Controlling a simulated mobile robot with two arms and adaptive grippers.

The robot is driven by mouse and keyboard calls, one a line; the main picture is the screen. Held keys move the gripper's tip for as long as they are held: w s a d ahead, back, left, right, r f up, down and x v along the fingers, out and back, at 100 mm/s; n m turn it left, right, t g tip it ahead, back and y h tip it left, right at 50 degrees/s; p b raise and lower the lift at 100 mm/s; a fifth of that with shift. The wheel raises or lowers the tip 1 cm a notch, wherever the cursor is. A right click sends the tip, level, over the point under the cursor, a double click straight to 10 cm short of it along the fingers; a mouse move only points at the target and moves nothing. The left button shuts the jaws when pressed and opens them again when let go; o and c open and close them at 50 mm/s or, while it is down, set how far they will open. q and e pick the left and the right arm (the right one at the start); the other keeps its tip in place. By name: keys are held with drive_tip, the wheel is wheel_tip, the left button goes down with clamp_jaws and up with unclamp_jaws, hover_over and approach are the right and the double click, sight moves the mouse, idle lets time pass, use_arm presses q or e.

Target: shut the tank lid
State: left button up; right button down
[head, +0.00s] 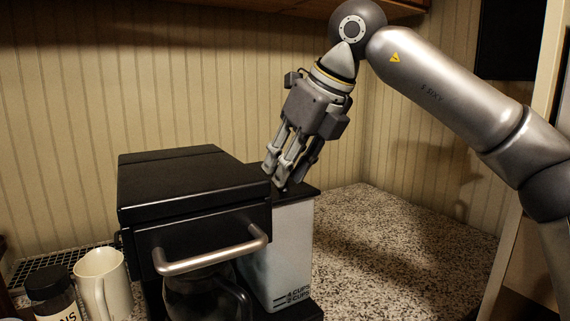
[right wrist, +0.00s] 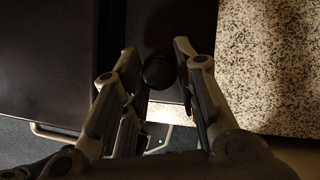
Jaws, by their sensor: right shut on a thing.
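The water tank (head: 277,252) is a pale box with cup marks, at the right side of the black coffee machine (head: 190,185). Its black tank lid (head: 304,190) lies across the top of the tank and looks flat. My right gripper (head: 281,181) points down at the lid and hides part of it. In the right wrist view, a round dark knob (right wrist: 158,72) on the lid sits between the two fingers, and the gripper (right wrist: 157,58) is shut on it. My left gripper is in neither view.
A speckled counter (head: 390,245) is clear to the right of the machine. A metal handle (head: 210,252) sticks out at the front, above a dark glass pot (head: 200,295). A cream mug (head: 103,280) and a dark jar (head: 50,290) stand at the left.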

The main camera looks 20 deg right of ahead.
drive_tip(key=shift+s+f, duration=0.1)
drive_tip(key=shift+f, duration=0.05)
drive_tip(key=c, duration=1.1)
unclamp_jaws()
drive_tip(key=shift+s, duration=0.1)
drive_tip(key=shift+c, duration=0.2)
drive_tip(key=v, duration=1.2)
